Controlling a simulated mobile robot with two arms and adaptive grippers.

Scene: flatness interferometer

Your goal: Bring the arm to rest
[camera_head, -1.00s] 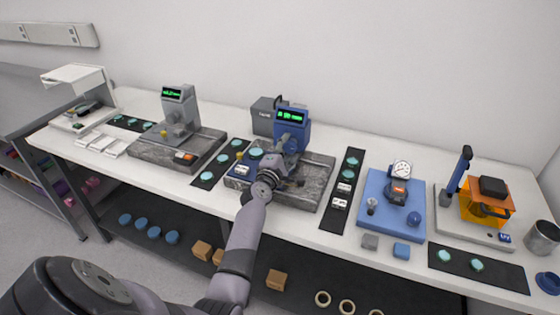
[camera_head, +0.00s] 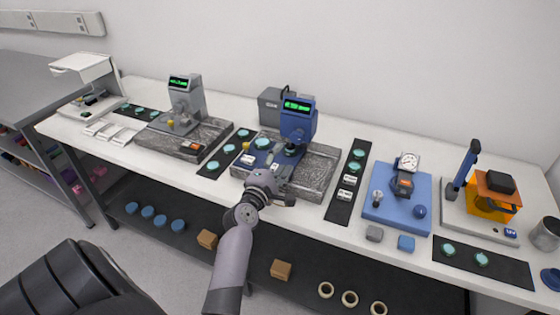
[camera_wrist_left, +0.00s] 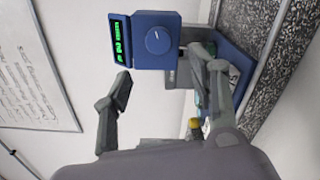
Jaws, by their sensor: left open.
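My left gripper (camera_head: 280,186) hangs over the front part of the middle bench station, and nothing shows between its fingers. In the left wrist view my left gripper (camera_wrist_left: 170,80) has its two fingers spread wide apart. Beyond them stands the blue instrument head (camera_wrist_left: 155,42) with a green display and a round dial. In the head view this blue instrument (camera_head: 298,120) stands upright on a grey stone plate (camera_head: 318,178), behind the gripper. The arm comes up from below, in front of the bench. My right gripper is not in view.
A grey instrument (camera_head: 186,100) stands on another stone plate to the left. Dark mats (camera_head: 347,197) with teal discs lie between stations. A blue base with a dial gauge (camera_head: 408,163) and an orange fixture (camera_head: 492,200) stand right. A lower shelf (camera_head: 180,208) holds small parts.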

